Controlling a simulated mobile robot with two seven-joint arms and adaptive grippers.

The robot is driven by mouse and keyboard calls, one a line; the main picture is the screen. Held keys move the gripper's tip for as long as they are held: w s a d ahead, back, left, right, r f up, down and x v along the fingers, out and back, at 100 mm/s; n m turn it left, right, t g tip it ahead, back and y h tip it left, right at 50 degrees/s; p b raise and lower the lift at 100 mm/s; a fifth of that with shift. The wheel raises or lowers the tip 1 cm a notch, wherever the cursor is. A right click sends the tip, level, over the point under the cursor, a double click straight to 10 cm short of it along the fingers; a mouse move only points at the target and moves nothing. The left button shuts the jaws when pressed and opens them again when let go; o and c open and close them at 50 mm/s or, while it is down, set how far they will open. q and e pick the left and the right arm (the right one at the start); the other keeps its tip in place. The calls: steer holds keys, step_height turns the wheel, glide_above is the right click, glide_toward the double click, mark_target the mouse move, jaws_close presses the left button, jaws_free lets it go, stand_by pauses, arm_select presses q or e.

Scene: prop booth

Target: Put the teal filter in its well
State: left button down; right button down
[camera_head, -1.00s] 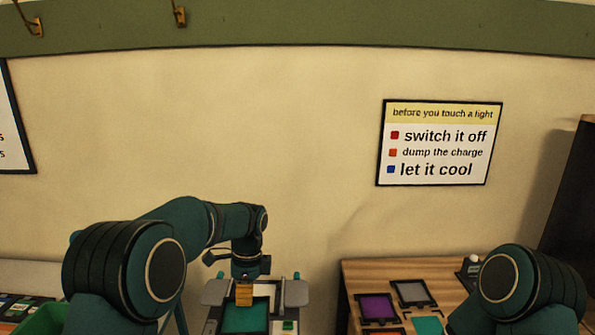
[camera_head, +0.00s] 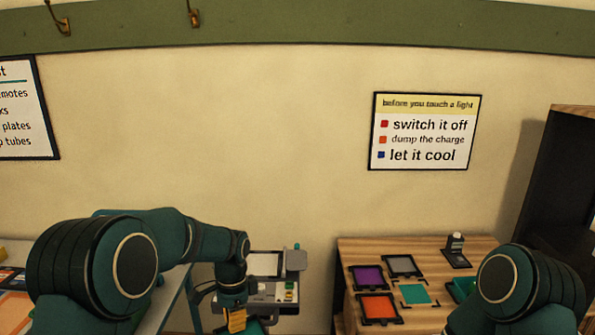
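My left gripper (camera_head: 237,321) points down near the bottom edge, in front of a grey device (camera_head: 270,291). A yellow piece shows at its fingertips. The teal filter (camera_head: 256,327) is just below and beside them, mostly cut off by the frame edge. It appears held by the gripper, clear of the device's pale panel (camera_head: 264,264); the grip itself is partly hidden. A bare teal square with corner marks (camera_head: 414,294) lies on the wooden table, apparently the teal well. My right gripper is out of view; only its arm shows at lower right.
Framed purple (camera_head: 368,278), grey (camera_head: 402,265) and orange (camera_head: 379,308) squares lie around the teal square on the wooden table (camera_head: 350,247). A small dark stand (camera_head: 455,250) is at the back. A green item (camera_head: 462,287) is partly behind my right arm.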

arm_select(q)
steer(key=s+a+f+n+h+b, duration=0.1)
steer(key=s+a+f+n+b, duration=0.1)
steer(key=s+f+n, duration=0.8)
steer(key=shift+s+a+f+n+h, duration=0.2)
steer(key=shift+s+a+n+h, duration=0.35)
steer(key=shift+s+n, duration=0.85)
steer(key=shift+s+a, duration=0.1)
